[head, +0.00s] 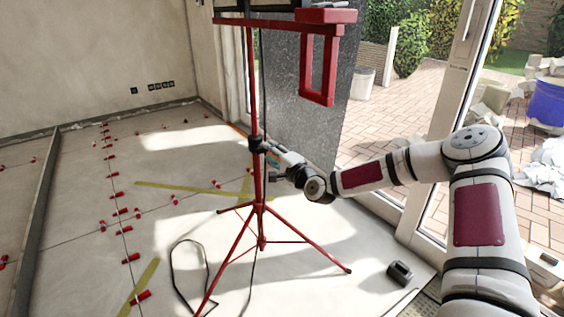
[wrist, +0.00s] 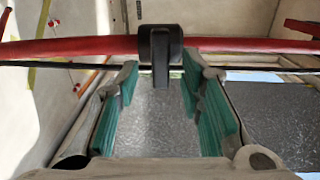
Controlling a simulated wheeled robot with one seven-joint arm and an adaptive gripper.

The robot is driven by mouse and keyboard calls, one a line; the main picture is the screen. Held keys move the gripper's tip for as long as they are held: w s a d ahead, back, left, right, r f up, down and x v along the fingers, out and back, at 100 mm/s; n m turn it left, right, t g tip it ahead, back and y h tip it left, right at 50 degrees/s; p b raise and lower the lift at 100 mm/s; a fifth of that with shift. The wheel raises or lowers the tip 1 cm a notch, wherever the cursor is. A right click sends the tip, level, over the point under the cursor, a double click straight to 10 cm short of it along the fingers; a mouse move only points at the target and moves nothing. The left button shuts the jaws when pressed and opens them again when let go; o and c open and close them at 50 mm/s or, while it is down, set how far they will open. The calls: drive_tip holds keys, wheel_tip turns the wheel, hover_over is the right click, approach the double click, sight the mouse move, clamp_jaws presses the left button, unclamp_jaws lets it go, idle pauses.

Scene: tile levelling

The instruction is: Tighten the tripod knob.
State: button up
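The red tripod (head: 260,190) stands upright on splayed legs, with its pole in front of my gripper (head: 273,158). The black tripod knob (head: 257,144) is on a collar around the pole. In the wrist view the pole runs across the top, and the black knob (wrist: 160,48) hangs from it with a narrow part pointing down toward my gripper. My gripper (wrist: 161,72) is open, its teal-padded fingers apart on either side of the knob's narrow part. Gaps show on both sides, and nothing is held.
A red frame (head: 318,70) hangs from the tripod top. A grey speckled sheet (head: 290,90) stands behind the pole. A black cable (head: 178,270) loops on the tiled floor by the legs, and a dark object (head: 400,273) lies at right. Several red levelling wedges (head: 116,195) dot the floor.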

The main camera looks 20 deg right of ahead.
drive_tip(key=v, duration=1)
